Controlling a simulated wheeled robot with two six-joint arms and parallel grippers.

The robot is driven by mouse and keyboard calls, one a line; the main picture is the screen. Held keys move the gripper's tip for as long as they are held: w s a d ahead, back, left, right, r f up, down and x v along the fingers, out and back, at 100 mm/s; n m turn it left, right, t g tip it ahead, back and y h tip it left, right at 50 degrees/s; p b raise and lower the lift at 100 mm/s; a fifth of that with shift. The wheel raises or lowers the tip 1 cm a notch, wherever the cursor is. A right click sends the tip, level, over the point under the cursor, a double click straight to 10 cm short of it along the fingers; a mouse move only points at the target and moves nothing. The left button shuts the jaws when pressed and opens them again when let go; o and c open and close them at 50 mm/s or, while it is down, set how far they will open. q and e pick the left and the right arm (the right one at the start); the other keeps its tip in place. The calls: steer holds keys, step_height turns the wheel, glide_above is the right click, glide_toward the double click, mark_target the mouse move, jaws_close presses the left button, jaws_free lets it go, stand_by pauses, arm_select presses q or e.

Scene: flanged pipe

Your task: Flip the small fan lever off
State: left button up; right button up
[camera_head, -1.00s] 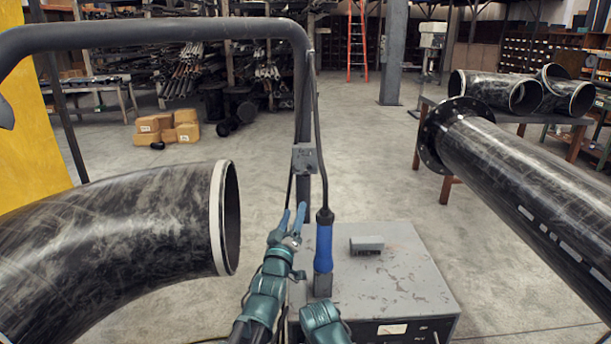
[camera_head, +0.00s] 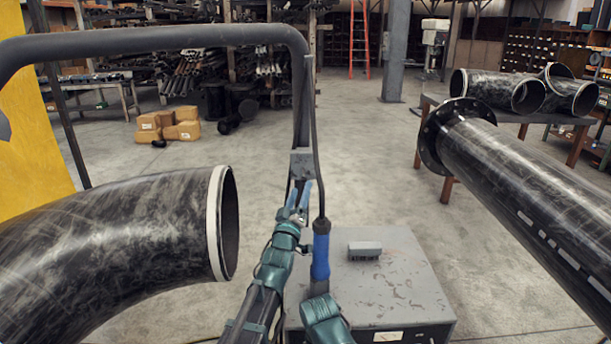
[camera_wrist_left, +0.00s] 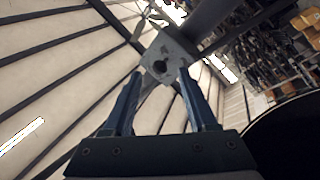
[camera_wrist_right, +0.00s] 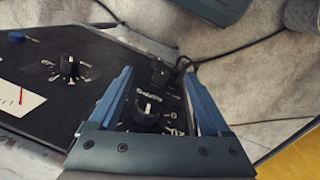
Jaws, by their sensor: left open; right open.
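A small grey box (camera_head: 302,163) is fixed to the dark upright post. In the left wrist view the box (camera_wrist_left: 171,52) shows a dark round part on its face. I cannot make out a lever on it. My left gripper (camera_head: 299,196) is open just below the box; its fingertips (camera_wrist_left: 161,72) flank the box's lower part, and contact is unclear. My right gripper (camera_wrist_right: 156,74) is open in front of a dark control panel (camera_wrist_right: 110,50). A black knob (camera_wrist_right: 147,112) shows between its fingers. A small black part (camera_wrist_right: 160,74) with a cable is near its fingertips; no fan lever is clearly identifiable.
A grey machine housing (camera_head: 400,282) stands below, with a blue-handled tool (camera_head: 320,255) upright on it. A black pipe elbow (camera_head: 110,245) is at left and a flanged pipe (camera_head: 530,185) at right.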

mark_target(304, 179)
arm_select(q)
steer(key=p+x, duration=0.1)
steer(key=x, duration=0.4)
steer(key=shift+w, duration=0.1)
jaws_close()
